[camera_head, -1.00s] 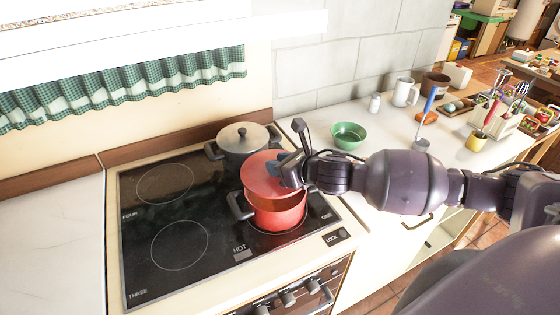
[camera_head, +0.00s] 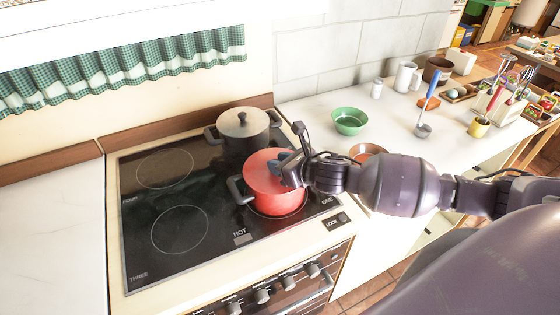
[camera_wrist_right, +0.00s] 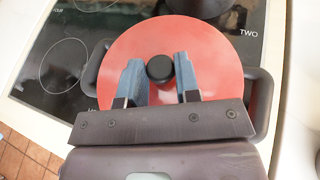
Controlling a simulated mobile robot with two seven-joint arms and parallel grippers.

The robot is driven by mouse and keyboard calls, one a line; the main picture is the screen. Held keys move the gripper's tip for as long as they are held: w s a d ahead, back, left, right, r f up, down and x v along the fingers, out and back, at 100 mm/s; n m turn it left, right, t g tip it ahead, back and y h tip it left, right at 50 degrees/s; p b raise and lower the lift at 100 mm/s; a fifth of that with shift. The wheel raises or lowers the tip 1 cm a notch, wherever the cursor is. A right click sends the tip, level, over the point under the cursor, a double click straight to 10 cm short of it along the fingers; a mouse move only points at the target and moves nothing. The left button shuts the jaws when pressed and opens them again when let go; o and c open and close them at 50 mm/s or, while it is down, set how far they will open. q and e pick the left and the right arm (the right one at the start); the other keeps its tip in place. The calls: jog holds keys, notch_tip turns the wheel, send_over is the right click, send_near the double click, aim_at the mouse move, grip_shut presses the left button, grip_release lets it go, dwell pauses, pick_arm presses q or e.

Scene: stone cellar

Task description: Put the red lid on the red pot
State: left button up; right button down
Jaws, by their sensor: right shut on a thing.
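The red pot (camera_head: 275,203) stands on the front right burner of the black hob, with dark side handles. The red lid (camera_head: 262,170) lies over its mouth and looks level. No gap shows between lid and rim, though the arm hides the right side. My right gripper (camera_head: 291,166) is shut on the lid's black knob. In the right wrist view the knob (camera_wrist_right: 160,69) sits at the fingertips (camera_wrist_right: 158,80), and the round red lid (camera_wrist_right: 150,40) covers the pot. My left gripper is not in view.
A grey pot with a lid (camera_head: 243,122) stands just behind the red pot. The left of the hob (camera_head: 165,205) is clear.

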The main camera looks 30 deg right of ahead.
jog(key=c, duration=0.8)
grip_release()
jog(key=shift+o, duration=0.2)
jog(key=b+v, duration=0.1)
jog(key=v, duration=0.9)
jog(key=shift+s+r, duration=0.2)
jog(key=shift+s, duration=0.15)
